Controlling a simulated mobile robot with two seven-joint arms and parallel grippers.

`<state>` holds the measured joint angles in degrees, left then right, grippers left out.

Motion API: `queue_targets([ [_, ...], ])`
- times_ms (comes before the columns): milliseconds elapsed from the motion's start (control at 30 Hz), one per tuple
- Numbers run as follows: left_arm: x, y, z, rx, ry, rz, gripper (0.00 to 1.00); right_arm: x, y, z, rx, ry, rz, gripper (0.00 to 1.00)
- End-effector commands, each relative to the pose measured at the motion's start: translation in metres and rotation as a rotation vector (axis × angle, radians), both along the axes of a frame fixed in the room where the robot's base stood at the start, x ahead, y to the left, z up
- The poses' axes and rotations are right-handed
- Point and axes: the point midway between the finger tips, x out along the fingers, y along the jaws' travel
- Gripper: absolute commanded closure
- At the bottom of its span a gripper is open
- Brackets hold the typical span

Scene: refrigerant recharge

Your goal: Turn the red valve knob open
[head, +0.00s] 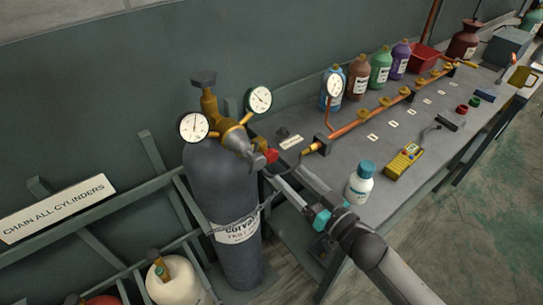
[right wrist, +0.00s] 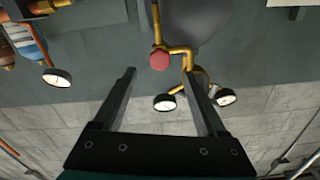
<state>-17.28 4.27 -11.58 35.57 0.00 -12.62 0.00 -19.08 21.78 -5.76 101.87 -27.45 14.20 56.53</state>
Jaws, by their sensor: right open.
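The red valve knob (head: 271,156) sits on the brass regulator (head: 236,138) at the top of the dark grey cylinder (head: 225,185). In the right wrist view the red knob (right wrist: 159,60) appears between and just beyond the two fingertips. My right gripper (head: 274,176) is open, its fingers pointing at the knob from the lower right. In the right wrist view the gripper (right wrist: 159,73) holds nothing, and I cannot tell whether a finger touches the knob. My left gripper is not in view.
Two round gauges (head: 194,126) (head: 260,98) flank the regulator. A chain (head: 250,212) crosses the cylinder. The workbench (head: 330,165) to the right holds a white bottle (head: 359,185), a yellow meter (head: 404,160) and a copper manifold (head: 365,122). A rack rail stands left of the cylinder.

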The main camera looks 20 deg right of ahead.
Motion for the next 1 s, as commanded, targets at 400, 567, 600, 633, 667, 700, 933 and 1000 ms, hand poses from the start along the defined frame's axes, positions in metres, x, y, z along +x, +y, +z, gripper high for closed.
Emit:
queue_targets([
  [400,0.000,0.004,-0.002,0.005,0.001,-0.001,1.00,0.062,0.022,0.001,0.000,-0.002,-0.001,0.26],
  [567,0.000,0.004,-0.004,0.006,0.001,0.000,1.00,0.076,0.028,0.000,0.000,-0.001,0.000,0.26],
  [600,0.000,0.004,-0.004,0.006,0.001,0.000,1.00,0.079,0.029,0.000,0.000,0.000,-0.001,0.26],
  [633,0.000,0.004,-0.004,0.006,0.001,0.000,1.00,0.080,0.029,0.000,0.000,0.000,-0.001,0.26],
  [667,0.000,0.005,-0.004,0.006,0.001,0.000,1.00,0.081,0.030,0.000,0.000,0.000,-0.001,0.26],
  [700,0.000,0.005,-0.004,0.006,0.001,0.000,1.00,0.082,0.030,0.000,0.001,0.001,-0.001,0.26],
  [933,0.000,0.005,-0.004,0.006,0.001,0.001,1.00,0.084,0.031,0.000,0.001,0.001,-0.001,0.26],
  [1000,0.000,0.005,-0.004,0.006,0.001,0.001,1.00,0.084,0.031,0.000,0.001,0.001,-0.001,0.26],
])
